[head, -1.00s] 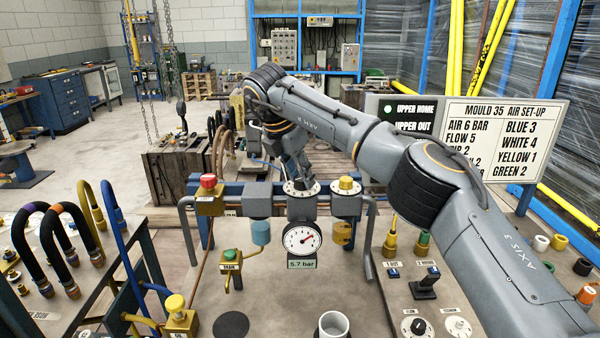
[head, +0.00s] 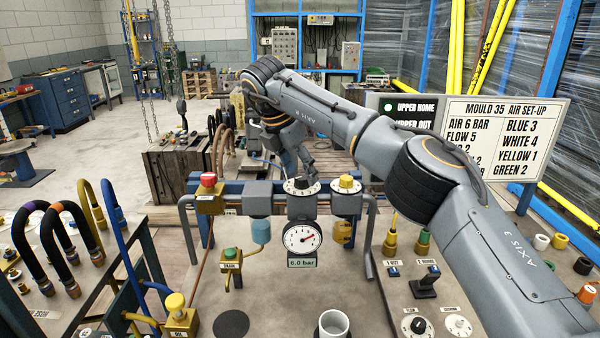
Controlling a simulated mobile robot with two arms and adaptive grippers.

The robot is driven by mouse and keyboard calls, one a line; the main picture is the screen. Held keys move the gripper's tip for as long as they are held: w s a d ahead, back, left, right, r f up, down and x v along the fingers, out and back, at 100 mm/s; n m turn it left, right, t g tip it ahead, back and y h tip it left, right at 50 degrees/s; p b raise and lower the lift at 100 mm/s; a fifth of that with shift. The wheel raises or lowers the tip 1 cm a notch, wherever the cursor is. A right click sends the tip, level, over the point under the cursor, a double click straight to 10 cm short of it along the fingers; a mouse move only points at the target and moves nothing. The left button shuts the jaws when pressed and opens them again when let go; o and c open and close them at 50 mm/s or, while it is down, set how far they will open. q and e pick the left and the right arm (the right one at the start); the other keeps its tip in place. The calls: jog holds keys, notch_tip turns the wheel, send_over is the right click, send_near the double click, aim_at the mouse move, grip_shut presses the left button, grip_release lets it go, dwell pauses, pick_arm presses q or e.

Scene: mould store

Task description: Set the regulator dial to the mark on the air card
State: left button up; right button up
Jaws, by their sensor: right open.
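The regulator dial (head: 301,187) is a dark knob on a pale marked ring, on top of the grey regulator body. Below it hangs a round white gauge (head: 302,238) with a red needle, and its small readout (head: 302,262) shows 6.0 bar. The air card (head: 505,140) at the right reads AIR 6 BAR and FLOW 5; my arm hides part of its lower left. My right gripper (head: 301,172) points down just above the dial, open and holding nothing; its fingertips look clear of the knob. My left gripper is out of view.
A red knob (head: 208,180) and a yellow knob (head: 346,182) flank the dial closely. A green drain knob (head: 230,253) sits lower left. A control panel with a black lever (head: 426,285) is at right. Curved hoses (head: 62,240) stand at left.

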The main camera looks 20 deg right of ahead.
jog(key=v, duration=1.1)
